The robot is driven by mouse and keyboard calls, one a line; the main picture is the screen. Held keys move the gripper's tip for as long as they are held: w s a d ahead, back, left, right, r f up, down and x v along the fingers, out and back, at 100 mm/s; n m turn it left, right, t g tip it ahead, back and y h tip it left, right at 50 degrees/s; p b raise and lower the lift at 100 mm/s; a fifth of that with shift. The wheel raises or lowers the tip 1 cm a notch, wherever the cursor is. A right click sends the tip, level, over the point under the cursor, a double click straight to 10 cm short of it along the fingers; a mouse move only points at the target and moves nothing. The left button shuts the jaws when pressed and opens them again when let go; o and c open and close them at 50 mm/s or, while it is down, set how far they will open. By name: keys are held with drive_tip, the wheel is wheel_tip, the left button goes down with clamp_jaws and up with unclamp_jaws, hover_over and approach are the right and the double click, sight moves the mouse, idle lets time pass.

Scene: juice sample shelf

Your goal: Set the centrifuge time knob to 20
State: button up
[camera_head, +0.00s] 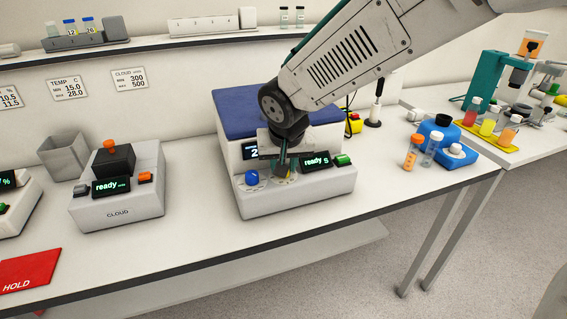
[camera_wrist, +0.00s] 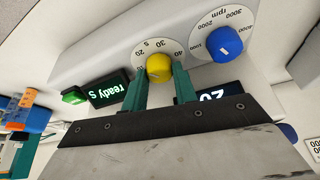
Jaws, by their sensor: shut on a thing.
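The centrifuge (camera_head: 290,196) is a pale grey box with a dark blue lid, standing on the bench. Its yellow time knob (camera_wrist: 159,66) sits on a white round dial, and shows only as a sliver behind my gripper in the head view. My gripper (camera_wrist: 159,82) has its two teal fingers on either side of the yellow knob, closed on it. In the head view my gripper (camera_head: 282,166) reaches down to the front panel. A dark display (camera_wrist: 210,96) reads upside-down 20, partly hidden by my gripper. The knob's pointer is not clear.
A blue rpm knob (camera_wrist: 225,43) is close beside the yellow one. A "ready S" display (camera_wrist: 108,89) and green button (camera_wrist: 74,96) are on the other side. The CLOUD device (camera_head: 118,190) stands left, with clear bench between.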

drive_tip(key=shift+m, duration=0.3)
drive_tip(key=o, duration=1)
drive_tip(key=v, duration=0.7)
drive_tip(key=shift+s+r, duration=0.15)
drive_tip(key=shift+r, duration=0.25)
